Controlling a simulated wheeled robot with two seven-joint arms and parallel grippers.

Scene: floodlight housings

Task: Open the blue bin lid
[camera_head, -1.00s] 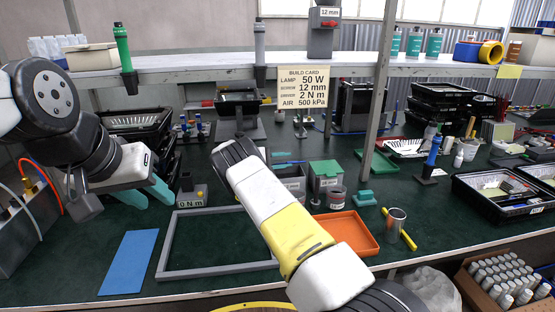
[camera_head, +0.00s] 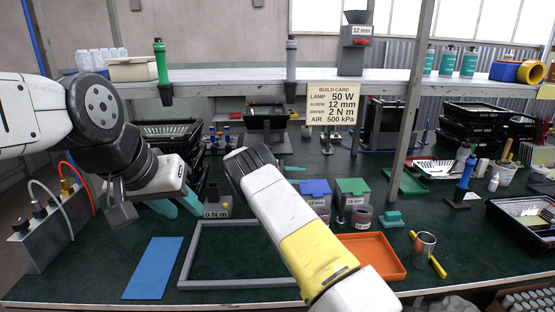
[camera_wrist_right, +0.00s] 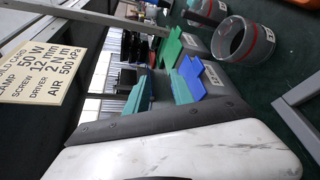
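The blue bin lid (camera_head: 315,187) lies across the top of a small grey bin (camera_head: 319,203), beside a bin with a green lid (camera_head: 352,186). In the right wrist view the blue lid (camera_wrist_right: 190,76) is just past my right gripper (camera_wrist_right: 160,94), whose two teal fingers are apart with nothing seen between them. One finger overlaps the lid's edge; I cannot tell whether it touches. In the head view my right gripper is mostly hidden behind its own wrist. My left gripper (camera_head: 176,205) is open and empty at the left of the table.
A grey frame (camera_head: 185,258) and a blue plate (camera_head: 153,268) lie in front. A post (camera_head: 411,110) and a build card (camera_head: 333,104) stand behind.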

